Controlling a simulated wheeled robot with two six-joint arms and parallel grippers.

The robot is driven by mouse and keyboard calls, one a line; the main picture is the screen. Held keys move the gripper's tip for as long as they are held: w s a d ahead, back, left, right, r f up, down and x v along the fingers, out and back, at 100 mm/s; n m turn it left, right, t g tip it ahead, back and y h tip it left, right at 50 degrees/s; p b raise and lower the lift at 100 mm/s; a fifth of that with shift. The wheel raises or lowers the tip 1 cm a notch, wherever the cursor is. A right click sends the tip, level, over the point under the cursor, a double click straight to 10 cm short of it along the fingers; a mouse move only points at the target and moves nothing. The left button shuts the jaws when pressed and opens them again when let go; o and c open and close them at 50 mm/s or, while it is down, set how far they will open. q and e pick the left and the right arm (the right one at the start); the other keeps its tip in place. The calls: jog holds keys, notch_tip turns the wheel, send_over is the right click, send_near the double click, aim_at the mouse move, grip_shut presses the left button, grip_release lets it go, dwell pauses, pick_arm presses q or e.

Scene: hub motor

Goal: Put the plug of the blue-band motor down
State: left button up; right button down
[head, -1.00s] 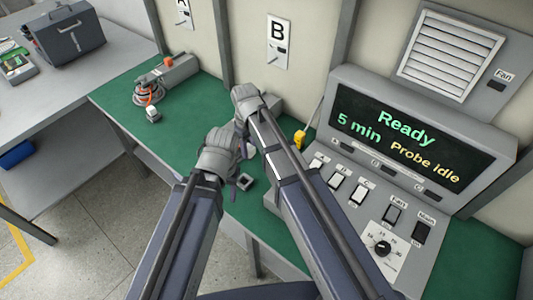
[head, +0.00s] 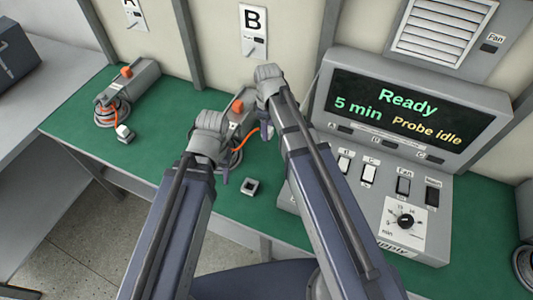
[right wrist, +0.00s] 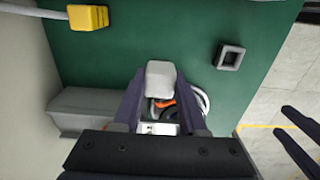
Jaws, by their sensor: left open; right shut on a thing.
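A grey motor unit with an orange knob (head: 237,106) and an orange cable (head: 241,143) lies on the green bench below panel B, partly hidden by my arms.
A small square socket (head: 250,187) sits near the bench's front edge. A second motor unit (head: 135,80) with coil and white plug (head: 125,133) lies left. The control console (head: 400,120) stands right. A yellow plug-like piece (right wrist: 88,17) shows in the wrist view. Green bench (head: 185,155) between the motors is clear.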

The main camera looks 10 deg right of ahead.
pick_arm(q)
jog(key=shift+f+b, duration=5.05)
jog(key=shift+f, duration=0.1)
pick_arm(e)
jog(key=shift+f, duration=5.1)
pick_arm(q)
jog(key=shift+r, duration=0.15)
pick_arm(e)
jog(key=shift+r, duration=0.15)
pick_arm(q)
jog(key=shift+f, duration=0.2)
pick_arm(e)
jog(key=shift+c, duration=2.3)
grip_release()
jog(key=shift+f, duration=0.2)
pick_arm(q)
jog(key=shift+r, duration=0.1)
pick_arm(e)
jog(key=shift+r, duration=0.1)
